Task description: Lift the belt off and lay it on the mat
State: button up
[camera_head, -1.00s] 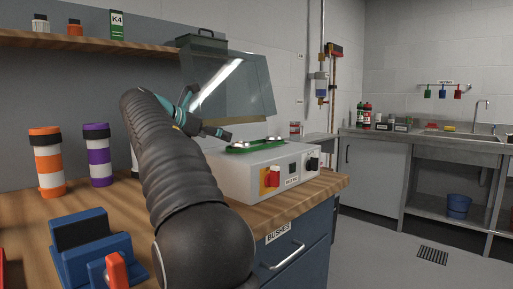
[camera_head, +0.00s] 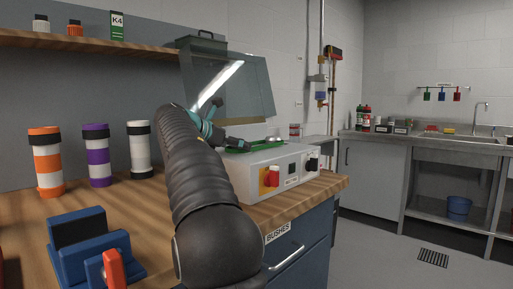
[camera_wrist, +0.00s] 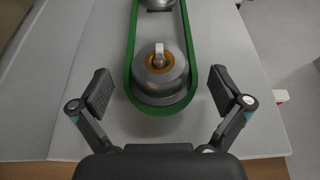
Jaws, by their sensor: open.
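The green belt (camera_wrist: 128,62) is looped around two metal pulleys on top of a white machine. The near pulley (camera_wrist: 158,72) with a brass centre shows whole in the wrist view, and the far pulley (camera_wrist: 157,3) is cut by the top edge. The belt (camera_head: 262,146) shows as a thin green strip in the head view. My gripper (camera_wrist: 157,92) is open and empty, with one finger on each side of the near pulley and belt, apart from both. In the head view my arm hides part of the machine. I cannot make out a mat.
The machine (camera_head: 275,178) has a raised clear cover (camera_head: 232,88) behind the belt. A blue vise-like block (camera_head: 85,240) and striped cylinders (camera_head: 98,155) stand on the wooden bench (camera_head: 145,195) to the left. A sink counter (camera_head: 430,138) is at right.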

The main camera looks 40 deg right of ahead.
jog(key=c, duration=0.9)
jog(key=shift+o, duration=0.2)
jog(key=shift+r, duration=0.1)
notch_tip(320, 180, up, 5)
jog(key=shift+r+p, duration=0.2)
jog(key=shift+p, duration=0.95)
jog(key=shift+r, duration=2.15)
